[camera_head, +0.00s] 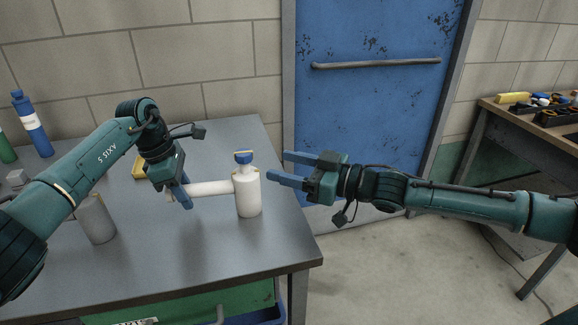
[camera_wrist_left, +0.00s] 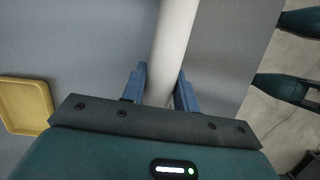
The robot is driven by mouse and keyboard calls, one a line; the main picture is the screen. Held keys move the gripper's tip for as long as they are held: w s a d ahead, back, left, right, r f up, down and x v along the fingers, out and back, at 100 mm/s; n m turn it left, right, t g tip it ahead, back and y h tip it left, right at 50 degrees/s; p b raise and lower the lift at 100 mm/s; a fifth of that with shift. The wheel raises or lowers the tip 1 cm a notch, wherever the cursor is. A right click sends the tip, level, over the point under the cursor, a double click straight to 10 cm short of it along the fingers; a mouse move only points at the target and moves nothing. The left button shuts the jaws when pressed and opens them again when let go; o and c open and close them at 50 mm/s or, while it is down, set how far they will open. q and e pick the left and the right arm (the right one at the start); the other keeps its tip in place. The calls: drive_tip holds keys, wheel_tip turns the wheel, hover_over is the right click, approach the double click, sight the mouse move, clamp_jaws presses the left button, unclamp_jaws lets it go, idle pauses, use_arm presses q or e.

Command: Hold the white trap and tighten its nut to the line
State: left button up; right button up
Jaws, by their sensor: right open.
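The white trap (camera_head: 248,197) stands upright near the right edge of the grey table, with its side pipe pointing left. A blue nut (camera_head: 244,158) with a yellowish mark sits on its neck; how the nut lies against the line is too small to tell. My left gripper (camera_head: 187,200) is at the pipe's left end. In the left wrist view its blue fingers (camera_wrist_left: 160,88) lie on both sides of the white pipe (camera_wrist_left: 173,40), seemingly against it. My right gripper (camera_head: 281,167) is open and empty, just right of the nut and apart from it.
A grey cylinder (camera_head: 96,219) stands on the table at the left. A yellow tray (camera_head: 139,168) lies behind my left gripper. A blue bottle (camera_head: 33,126) stands at the back left. A blue door (camera_head: 375,95) and a tool bench (camera_head: 545,118) are beyond.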

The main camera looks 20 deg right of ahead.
use_arm(q)
drive_tip(key=o, duration=0.5)
